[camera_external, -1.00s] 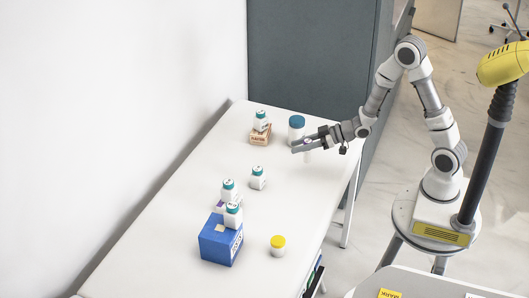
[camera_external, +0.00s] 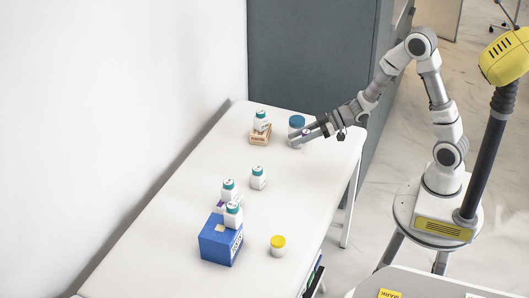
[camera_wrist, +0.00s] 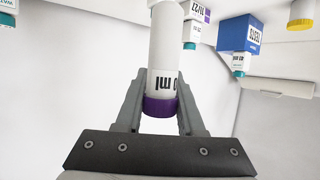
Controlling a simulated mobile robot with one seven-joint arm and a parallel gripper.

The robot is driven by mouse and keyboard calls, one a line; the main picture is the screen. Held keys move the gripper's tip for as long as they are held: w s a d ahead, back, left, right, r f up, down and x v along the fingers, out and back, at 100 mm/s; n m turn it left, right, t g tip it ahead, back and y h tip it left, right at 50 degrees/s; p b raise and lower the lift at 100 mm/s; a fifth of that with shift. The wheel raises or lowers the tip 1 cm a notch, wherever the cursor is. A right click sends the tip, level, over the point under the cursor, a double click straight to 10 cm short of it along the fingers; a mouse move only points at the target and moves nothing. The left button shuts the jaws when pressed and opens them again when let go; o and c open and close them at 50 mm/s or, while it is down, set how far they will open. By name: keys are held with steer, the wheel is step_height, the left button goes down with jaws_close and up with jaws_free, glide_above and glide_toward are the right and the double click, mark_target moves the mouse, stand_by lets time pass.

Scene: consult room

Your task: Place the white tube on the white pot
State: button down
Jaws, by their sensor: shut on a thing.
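The white tube (camera_wrist: 165,50) has a purple cap (camera_wrist: 160,107). My gripper (camera_wrist: 162,78) is shut on it, with a finger on each side near the cap. In the external view my gripper (camera_external: 297,139) is over the far right part of the table, and the tube shows only faintly below it. Two white pots stand on the table. One has a blue lid (camera_external: 297,121) and is just behind my gripper, partly hidden by it. The other has a yellow lid (camera_external: 278,243) near the front; it also shows in the wrist view (camera_wrist: 302,12).
A blue box (camera_external: 219,243) stands at the near left with a teal-capped bottle (camera_external: 233,217) on it; another bottle (camera_external: 228,189) is behind. A bottle (camera_external: 258,179) stands mid-table. A wooden block (camera_external: 260,136) at the back carries a bottle (camera_external: 261,122). The table's right side is mostly clear.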

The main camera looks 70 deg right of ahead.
steer(key=a+r+n+g+y, duration=0.2)
steer(key=a+n+y, duration=0.1)
steer(key=a, duration=1.1)
steer(key=n+g+y+b, duration=0.1)
steer(key=n+g+b, duration=0.1)
steer(key=b, duration=0.4)
glide_above(278, 249)
steer(key=w, duration=0.2)
step_height(278, 249, down, 5)
steer(key=shift+w+a+f+b, duration=0.15)
steer(key=shift+f+b, duration=0.45)
steer(key=shift+f, duration=1.15)
steer(key=shift+f, duration=0.15)
steer(key=shift+f, duration=0.15)
steer(key=c, duration=0.5)
jaws_free()
steer(key=shift+r, duration=0.2)
